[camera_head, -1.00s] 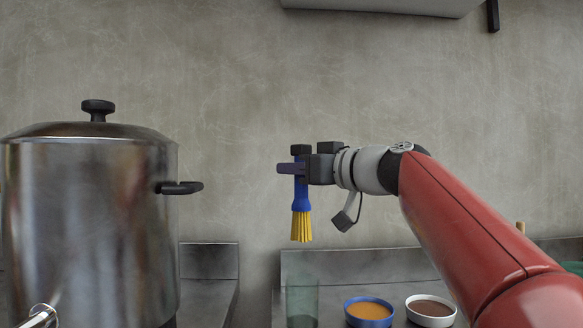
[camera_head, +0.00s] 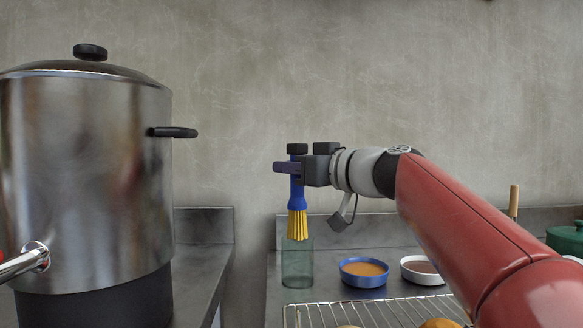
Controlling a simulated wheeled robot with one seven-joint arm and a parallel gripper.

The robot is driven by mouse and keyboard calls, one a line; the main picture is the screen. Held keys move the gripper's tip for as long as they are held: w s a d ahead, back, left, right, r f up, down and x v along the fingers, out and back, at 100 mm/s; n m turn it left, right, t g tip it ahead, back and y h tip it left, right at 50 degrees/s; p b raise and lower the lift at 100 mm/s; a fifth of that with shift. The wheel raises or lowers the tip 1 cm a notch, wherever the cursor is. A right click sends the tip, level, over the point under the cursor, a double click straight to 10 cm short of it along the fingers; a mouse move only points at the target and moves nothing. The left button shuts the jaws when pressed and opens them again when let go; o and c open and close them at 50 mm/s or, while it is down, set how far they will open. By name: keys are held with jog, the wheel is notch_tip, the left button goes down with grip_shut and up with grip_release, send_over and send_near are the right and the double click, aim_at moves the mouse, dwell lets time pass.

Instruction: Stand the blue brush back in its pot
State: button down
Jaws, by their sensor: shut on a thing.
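The blue brush (camera_head: 298,195) with yellow bristles hangs upright, bristles down, in the head view. My gripper (camera_head: 289,167) is shut on its blue handle from the right. The pot is a greenish clear glass (camera_head: 297,268) standing on the counter. The brush lines up with the pot in the picture, and the bristle tips show at about the height of its rim. I cannot tell from this one view whether the tips are over the pot or nearer or farther than it.
A blue bowl of orange stuff (camera_head: 363,272) and a white bowl of brown stuff (camera_head: 421,270) stand right of the pot. A wire rack (camera_head: 312,317) lies in front. A large steel pot (camera_head: 90,190) stands at left. A green lidded pot (camera_head: 567,238) is far right.

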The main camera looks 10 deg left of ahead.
aim_at(302, 195)
jog(key=shift+f+b, duration=2.45)
jog(key=shift+b, duration=0.05)
jog(key=c, duration=1.2)
grip_release()
jog(key=shift+d, duration=0.1)
jog(key=b+v, duration=0.1)
jog(key=v, duration=0.6)
jog(key=shift+s+d+b, duration=0.2)
jog(key=shift+d+b, duration=0.05)
jog(key=shift+b, duration=0.1)
